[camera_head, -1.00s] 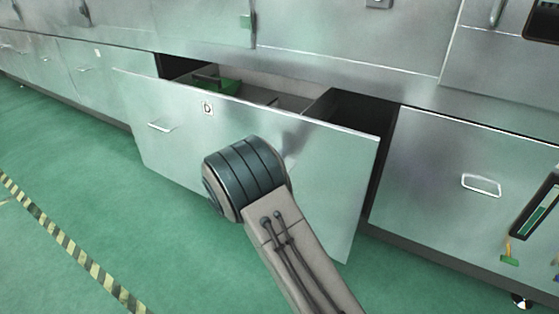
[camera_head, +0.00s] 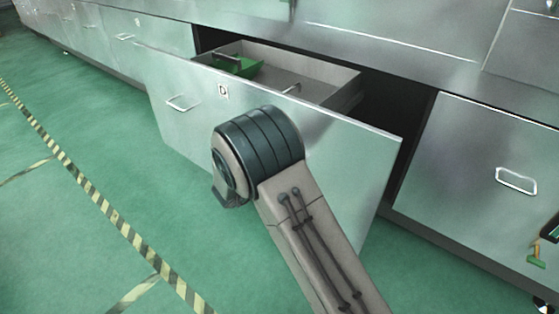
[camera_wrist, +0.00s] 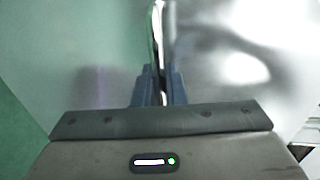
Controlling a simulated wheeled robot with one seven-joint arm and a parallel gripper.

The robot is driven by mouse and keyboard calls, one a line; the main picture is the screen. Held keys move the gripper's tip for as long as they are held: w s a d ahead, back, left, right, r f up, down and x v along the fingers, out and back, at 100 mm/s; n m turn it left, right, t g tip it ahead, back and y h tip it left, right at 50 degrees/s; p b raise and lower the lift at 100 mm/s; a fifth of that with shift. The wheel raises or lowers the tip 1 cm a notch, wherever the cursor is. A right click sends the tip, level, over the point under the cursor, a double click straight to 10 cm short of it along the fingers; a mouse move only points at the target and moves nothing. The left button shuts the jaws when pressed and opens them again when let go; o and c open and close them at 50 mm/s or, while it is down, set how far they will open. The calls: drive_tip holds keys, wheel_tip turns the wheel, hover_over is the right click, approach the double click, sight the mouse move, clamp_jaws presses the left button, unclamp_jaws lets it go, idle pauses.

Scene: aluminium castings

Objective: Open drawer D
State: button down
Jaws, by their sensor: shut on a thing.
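Drawer D (camera_head: 350,165) stands pulled out from the cabinet, its label D (camera_head: 223,92) on the steel front. A metal bar handle (camera_head: 183,104) shows on the left of that front. In the wrist view my gripper (camera_wrist: 159,88) is shut on a shiny metal bar handle (camera_wrist: 157,35), close to the reflective drawer front.
Inside the drawer are a green tray-like item (camera_head: 236,66) and a grey inner wall (camera_head: 335,88). A closed drawer with a handle (camera_head: 516,181) is at the right. The green floor (camera_head: 90,120) at left is open, with a striped tape line (camera_head: 101,202).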

drive_tip(key=c, duration=1.6)
unclamp_jaws()
drive_tip(key=shift+o, duration=0.2)
drive_tip(key=shift+s+a, duration=0.1)
drive_tip(key=p+v, duration=0.4)
drive_tip(key=v, duration=0.9)
drive_tip(key=shift+s, duration=0.3)
drive_tip(key=shift+a, duration=0.15)
